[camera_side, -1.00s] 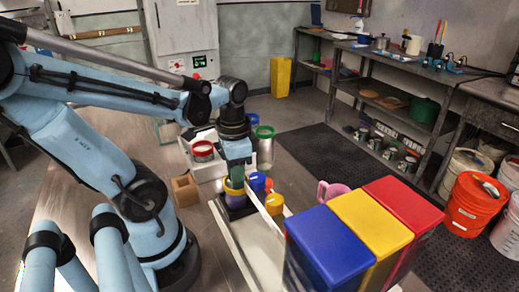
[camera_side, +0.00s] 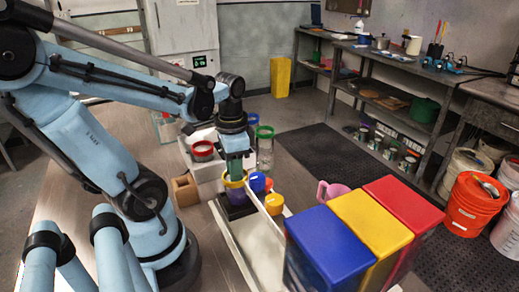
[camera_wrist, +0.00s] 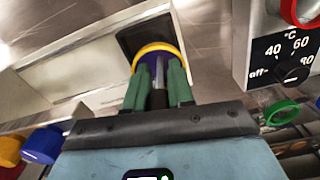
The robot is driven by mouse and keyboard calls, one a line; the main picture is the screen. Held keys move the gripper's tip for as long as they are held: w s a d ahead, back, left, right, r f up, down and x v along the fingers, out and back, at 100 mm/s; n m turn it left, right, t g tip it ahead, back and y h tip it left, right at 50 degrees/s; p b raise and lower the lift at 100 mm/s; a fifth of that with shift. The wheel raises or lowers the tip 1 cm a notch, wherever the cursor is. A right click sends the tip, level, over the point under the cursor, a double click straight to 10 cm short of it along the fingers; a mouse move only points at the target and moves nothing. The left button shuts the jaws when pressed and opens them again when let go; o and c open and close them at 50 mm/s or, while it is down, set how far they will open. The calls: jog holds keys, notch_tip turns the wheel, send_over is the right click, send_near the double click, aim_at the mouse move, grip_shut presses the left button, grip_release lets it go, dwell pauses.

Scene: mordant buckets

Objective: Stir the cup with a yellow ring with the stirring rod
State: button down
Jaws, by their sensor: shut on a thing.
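The cup with a yellow ring (camera_side: 233,184) is dark purple and stands upright on a black plate, below my gripper in the side view. In the wrist view its yellow ring (camera_wrist: 153,48) shows just beyond my fingertips. My gripper (camera_side: 235,170) points down with green fingers, which also show in the wrist view (camera_wrist: 158,82). They are shut on the stirring rod (camera_wrist: 158,72), a thin grey rod with a dark part between the fingers. The rod's far end reaches over the cup's mouth and seems to be inside. Its tip and the cup's contents are hidden.
A red-ringed cup (camera_side: 202,149) and a green-ringed clear vessel (camera_side: 265,147) stand behind. A blue cup (camera_side: 257,182) and a yellow one (camera_side: 274,201) are close on the right. A dial panel (camera_wrist: 285,60) shows in the wrist view. Lidded bins (camera_side: 330,243) stand front right.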

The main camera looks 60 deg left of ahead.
jog(key=shift+s+d, duration=0.35)
jog(key=shift+s, duration=0.2)
jog(key=shift+d, duration=0.65)
jog(key=shift+w+a, duration=0.35)
jog(key=shift+w, duration=0.25)
notch_tip(320, 180, up, 8)
jog(key=shift+f, duration=0.25)
dwell(0.4)
jog(key=shift+r, duration=0.1)
dwell(2.2)
jog(key=shift+r, duration=1.4)
